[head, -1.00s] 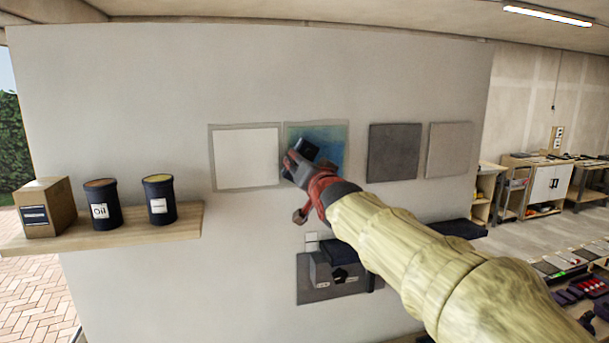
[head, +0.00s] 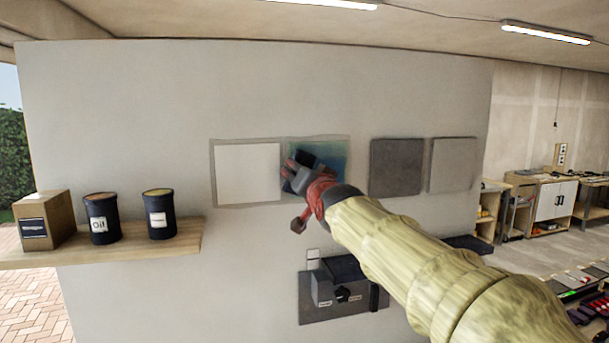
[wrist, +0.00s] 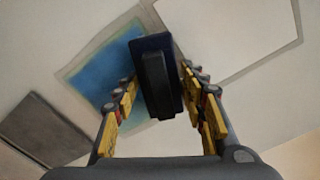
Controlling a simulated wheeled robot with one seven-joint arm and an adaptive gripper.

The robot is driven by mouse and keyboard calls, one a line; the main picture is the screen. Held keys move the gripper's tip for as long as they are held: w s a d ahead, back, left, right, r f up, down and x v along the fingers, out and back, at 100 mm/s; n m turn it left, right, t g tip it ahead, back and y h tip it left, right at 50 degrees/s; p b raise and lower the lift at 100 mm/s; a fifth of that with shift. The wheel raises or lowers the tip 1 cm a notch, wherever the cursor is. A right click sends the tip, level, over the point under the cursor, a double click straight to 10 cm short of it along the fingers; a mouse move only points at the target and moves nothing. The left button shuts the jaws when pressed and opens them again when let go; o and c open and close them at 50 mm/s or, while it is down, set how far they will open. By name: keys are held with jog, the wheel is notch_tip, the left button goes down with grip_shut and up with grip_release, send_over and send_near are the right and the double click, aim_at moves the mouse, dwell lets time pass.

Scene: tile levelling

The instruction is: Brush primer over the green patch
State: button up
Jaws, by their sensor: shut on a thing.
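The green patch (head: 335,160) is a square on the pale wall, blue-green with a greyish border. In the wrist view the patch (wrist: 100,75) looks mostly blue with a thin greenish rim. My gripper (head: 298,178) is in front of the patch's left part and hides its lower left. It is shut on a dark brush, a navy block with a black grip (wrist: 156,85). The brush lies over the patch's edge on the side of the white panel in the wrist view. Whether it touches the wall I cannot tell.
A white framed panel (head: 247,173) is left of the patch, and two grey tiles (head: 396,167) (head: 453,164) are right. A wooden shelf (head: 120,252) at left bears a box and two dark tins. A grey wall-mounted unit (head: 340,290) is below the patch.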

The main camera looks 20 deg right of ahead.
jog(key=shift+r+b, duration=0.4)
jog(key=shift+b, duration=2.7)
jog(key=shift+w+d+b, duration=0.1)
jog(key=shift+d+b, duration=0.1)
jog(key=shift+b, duration=0.45)
grip_shut()
jog(key=shift+f+b, duration=0.1)
jog(key=shift+b, duration=0.3)
jog(key=shift+d+f+b, duration=0.15)
jog(key=shift+b, duration=0.85)
jog(key=shift+d+b, duration=0.2)
jog(key=shift+b, duration=0.8)
